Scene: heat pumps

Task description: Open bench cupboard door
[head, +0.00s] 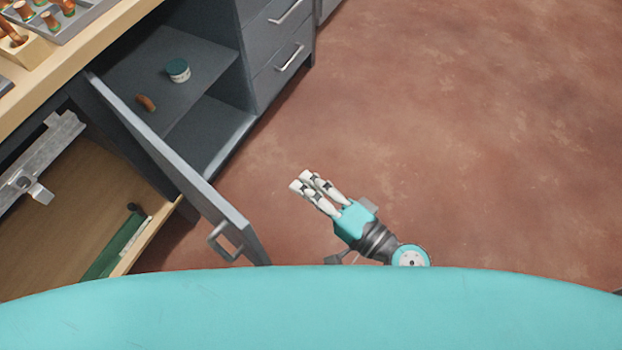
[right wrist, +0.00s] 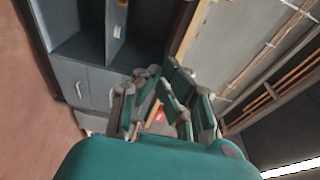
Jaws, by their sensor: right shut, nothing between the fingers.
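The grey bench cupboard door (head: 180,165) stands swung wide open in the head view, with its bar handle (head: 222,242) near the free edge at the bottom. The cupboard's inside shows, with a shelf (head: 125,90) bearing a round tub (head: 178,70) and a small brown item (head: 145,102). My right gripper (head: 304,182) is shut and empty over the floor, to the right of the door and apart from it. Its fingers also show in the right wrist view (right wrist: 160,95), with the cupboard beyond. My left gripper is not in view.
Grey drawers (head: 275,50) with bar handles stand right of the cupboard. The wooden bench top (head: 75,50) carries trays of fittings. An open wooden drawer or box (head: 75,215) lies left of the door. The red-brown floor (head: 460,130) is clear to the right.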

